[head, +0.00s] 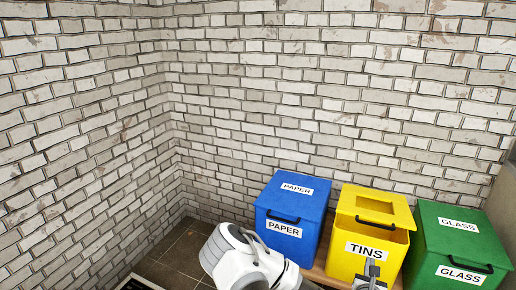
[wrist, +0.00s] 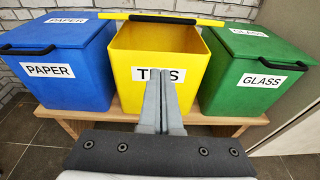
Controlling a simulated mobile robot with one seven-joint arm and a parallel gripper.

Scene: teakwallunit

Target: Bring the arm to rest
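My gripper (wrist: 164,84) is in the lower middle of the wrist view, its two grey fingers together with nothing seen between them. The fingertips overlap the front of the yellow TINS bin (wrist: 190,88) in that view; I cannot tell the gap. In the head view my gripper (head: 371,270) shows small at the bottom, in front of the yellow bin (head: 346,265). My white arm (head: 245,262) reaches in from the bottom edge. The yellow lid (wrist: 215,21) is raised, its black handle towards me, and the bin's inside shows.
A blue PAPER bin (head: 292,215) stands left of the yellow bin and a green GLASS bin (head: 450,240) right, both lids down. They stand on a low wooden bench (wrist: 228,119). A brick wall (head: 250,100) is behind. Dark tiled floor (head: 182,258) shows at left.

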